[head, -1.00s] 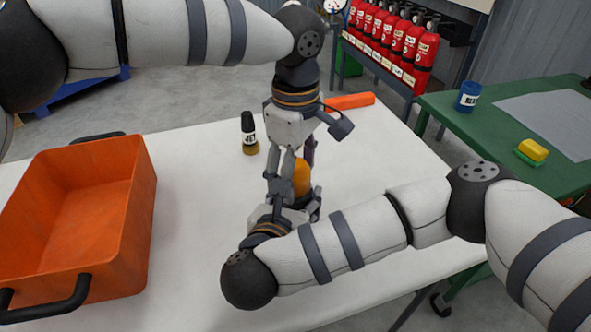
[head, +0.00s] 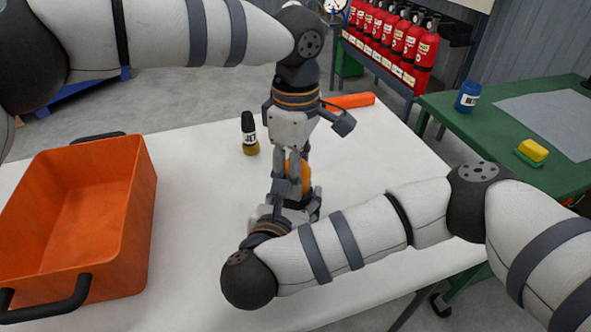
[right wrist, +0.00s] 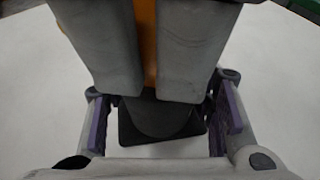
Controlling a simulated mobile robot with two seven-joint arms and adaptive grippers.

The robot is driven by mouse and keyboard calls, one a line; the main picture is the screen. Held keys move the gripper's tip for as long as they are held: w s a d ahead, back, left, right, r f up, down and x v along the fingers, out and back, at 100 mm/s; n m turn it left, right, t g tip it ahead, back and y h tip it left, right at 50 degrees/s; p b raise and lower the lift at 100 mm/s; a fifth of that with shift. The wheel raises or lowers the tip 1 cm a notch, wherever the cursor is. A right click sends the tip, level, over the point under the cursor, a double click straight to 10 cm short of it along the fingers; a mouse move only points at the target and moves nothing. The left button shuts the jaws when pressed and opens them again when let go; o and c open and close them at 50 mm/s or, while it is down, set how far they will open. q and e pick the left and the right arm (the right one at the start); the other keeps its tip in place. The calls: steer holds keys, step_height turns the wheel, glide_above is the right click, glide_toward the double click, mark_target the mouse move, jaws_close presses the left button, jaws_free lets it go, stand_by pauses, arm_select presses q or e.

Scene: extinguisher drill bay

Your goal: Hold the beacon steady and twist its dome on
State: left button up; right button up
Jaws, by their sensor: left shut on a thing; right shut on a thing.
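The beacon's orange dome (head: 305,178) is above the table in the middle of the head view, mostly covered by fingers. An orange strip of it (right wrist: 147,40) shows in the right wrist view. My left gripper (head: 291,182) points down from above and is shut on the dome. The dark beacon base (right wrist: 160,125) sits below the dome, between the purple-padded fingers of my right gripper (right wrist: 165,135). My right gripper (head: 296,207) is shut on this base from the near side. The seam between dome and base is hidden by the left fingers.
An open orange crate (head: 128,240) stands on the left of the white table (head: 195,150). A dark-capped bottle (head: 249,135) stands behind the grippers, and an orange object (head: 350,101) lies at the far edge. A green table (head: 450,112) is at right.

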arm_select(q)
steer(key=n, duration=1.3)
stand_by(0.7)
steer(key=o, duration=1.2)
steer(key=shift+c, duration=0.2)
step_height(320, 180, up, 12)
